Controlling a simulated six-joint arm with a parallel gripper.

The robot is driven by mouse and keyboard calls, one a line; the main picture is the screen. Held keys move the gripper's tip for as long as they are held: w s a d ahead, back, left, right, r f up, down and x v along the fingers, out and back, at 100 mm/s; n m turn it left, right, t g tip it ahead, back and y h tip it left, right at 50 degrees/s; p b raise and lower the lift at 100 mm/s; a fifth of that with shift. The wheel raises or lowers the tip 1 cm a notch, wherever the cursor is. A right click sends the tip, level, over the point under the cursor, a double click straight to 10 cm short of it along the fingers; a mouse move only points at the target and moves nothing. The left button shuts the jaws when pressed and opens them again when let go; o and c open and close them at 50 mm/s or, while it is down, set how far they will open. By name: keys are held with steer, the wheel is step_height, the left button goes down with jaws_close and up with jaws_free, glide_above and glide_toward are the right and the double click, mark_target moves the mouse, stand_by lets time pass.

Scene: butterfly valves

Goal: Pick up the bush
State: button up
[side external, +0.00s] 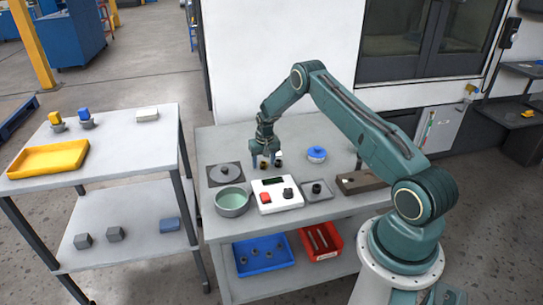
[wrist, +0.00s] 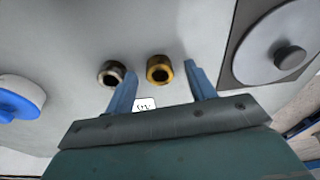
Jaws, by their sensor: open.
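Two short ring-shaped bushes stand on the grey table top. One is brass-coloured (wrist: 159,69) and the other is steel-grey with a dark bore (wrist: 111,73). In the wrist view, my gripper (wrist: 160,76) is open and empty, with the brass bush between its two blue fingers. The grey bush is just outside the left finger. In the side view, my gripper (side external: 265,158) points down over the table, close above the bushes, and partly hides them. Whether the fingers touch either bush cannot be told.
A dark plate with a grey disc (wrist: 277,55) lies to one side and a blue-topped round part (side external: 316,154) to the other. A green bowl (side external: 232,202), a white button box (side external: 276,197) and a brown block (side external: 361,182) are nearby. A side bench holds a yellow tray (side external: 48,160).

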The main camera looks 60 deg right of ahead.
steer(key=c, duration=1.1)
steer(key=shift+r, duration=0.15)
step_height(320, 180, up, 20)
steer(key=shift+f, duration=0.1)
stand_by(0.6)
